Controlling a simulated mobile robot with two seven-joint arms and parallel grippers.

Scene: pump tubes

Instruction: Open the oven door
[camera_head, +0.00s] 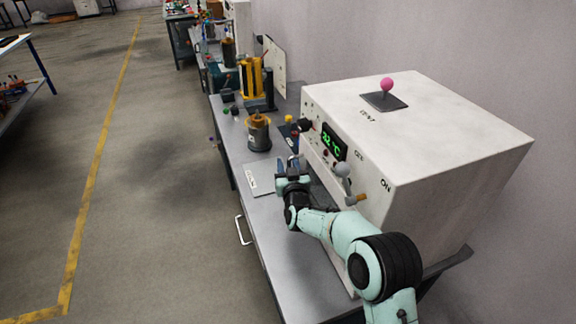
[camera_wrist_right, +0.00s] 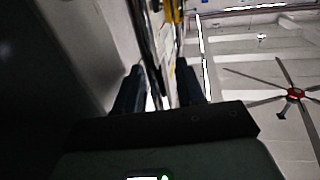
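The oven (camera_head: 430,135) is a large white box on the bench at right, with a green temperature display (camera_head: 333,142) on its front. My right gripper (camera_head: 291,163) is in front of the oven's lower front, over the bench. In the right wrist view its two dark fingers (camera_wrist_right: 160,88) stand apart. A long, thin metallic edge or bar (camera_wrist_right: 154,50) runs through the view between them; I cannot tell whether they touch it. My arm hides part of the oven front, and the door's handle cannot be made out in the head view. My left gripper is not in view.
A grey pot with a copper-coloured top (camera_head: 259,133) stands on the bench beyond my right gripper. A white sheet (camera_head: 259,179) lies on the bench beside it. A pink-knobbed lever (camera_head: 387,88) tops the oven. The floor left of the bench (camera_head: 150,200) is clear.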

